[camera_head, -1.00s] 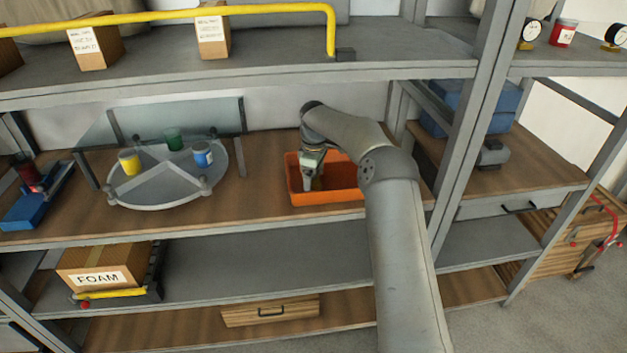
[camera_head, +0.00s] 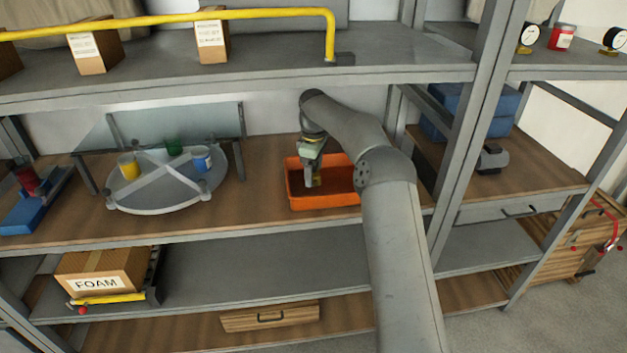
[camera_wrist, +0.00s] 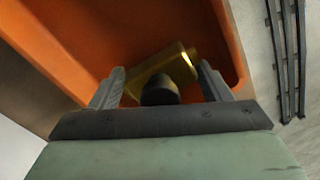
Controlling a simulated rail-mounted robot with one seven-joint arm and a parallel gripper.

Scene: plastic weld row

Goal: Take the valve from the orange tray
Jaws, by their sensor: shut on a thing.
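The orange tray (camera_head: 325,200) stands on the wooden middle shelf, in the centre of the head view. Its orange wall also fills much of the wrist view (camera_wrist: 65,45). My gripper (camera_head: 313,182) points down into the tray. In the wrist view the valve (camera_wrist: 165,68) shows as a brass-coloured body with a round black knob, between the two fingers of my gripper (camera_wrist: 160,75). The gripper is shut on the valve. In the head view the valve is mostly hidden, and whether it touches the tray floor cannot be told.
A grey upper shelf (camera_head: 270,76) with a yellow pipe (camera_head: 230,14) runs above the tray. A round divided turntable (camera_head: 150,198) with coloured cups stands at left under a glass panel. A grey upright (camera_head: 470,140) stands right of my arm. Bare wood lies left of the tray.

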